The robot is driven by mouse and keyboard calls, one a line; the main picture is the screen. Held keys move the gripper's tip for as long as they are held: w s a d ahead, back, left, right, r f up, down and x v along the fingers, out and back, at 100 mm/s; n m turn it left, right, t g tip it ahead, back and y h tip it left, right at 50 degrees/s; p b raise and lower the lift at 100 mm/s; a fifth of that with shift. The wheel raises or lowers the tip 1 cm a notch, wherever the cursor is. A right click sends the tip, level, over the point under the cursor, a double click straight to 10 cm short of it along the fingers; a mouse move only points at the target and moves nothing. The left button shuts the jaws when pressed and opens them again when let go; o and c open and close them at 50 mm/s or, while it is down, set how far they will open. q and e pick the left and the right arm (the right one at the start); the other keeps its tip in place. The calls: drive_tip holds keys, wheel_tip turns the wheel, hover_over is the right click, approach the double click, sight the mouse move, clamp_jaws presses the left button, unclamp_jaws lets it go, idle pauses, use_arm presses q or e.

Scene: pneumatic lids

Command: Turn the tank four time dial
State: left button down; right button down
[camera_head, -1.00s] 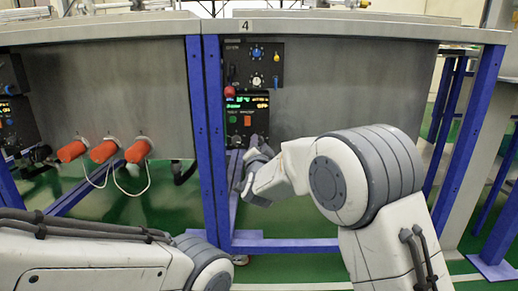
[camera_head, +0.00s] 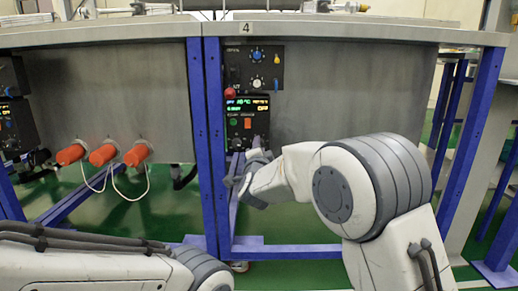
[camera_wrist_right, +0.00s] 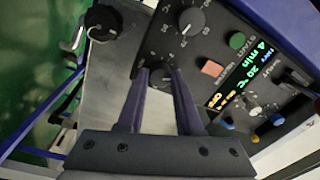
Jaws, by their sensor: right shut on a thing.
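Tank four (camera_head: 340,95) is the grey metal tank under the plate marked 4 (camera_head: 246,28). Its black control panel (camera_head: 262,104) carries the lit display, which reads about 4 min and 20 °C in the right wrist view (camera_wrist_right: 243,75). That view shows a black dial with a white scale (camera_wrist_right: 191,20) and a second dark dial (camera_wrist_right: 160,74) beside it. My right gripper (camera_wrist_right: 162,80) is shut on this second dial, a finger on either side; the fingers hide part of it, and I cannot read its label. My left gripper is out of view; only my left arm shows.
A red button (camera_head: 247,123) and a green button (camera_head: 233,124) sit just below the display. A smaller panel with blue knobs (camera_head: 256,54) is above, with a red knob (camera_head: 230,86) at its side. Blue frame posts (camera_head: 212,130) stand close left. Orange handles (camera_head: 103,153) stick out further left.

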drive_tip(key=c, duration=0.6)
unclamp_jaws()
drive_tip(key=shift+o, duration=0.2)
drive_tip(key=s+p, duration=0.4)
drive_tip(key=s, duration=0.6)
drive_tip(key=shift+s+f, duration=0.25)
drive_tip(key=shift+f, duration=0.05)
drive_tip(key=shift+f, duration=0.1)
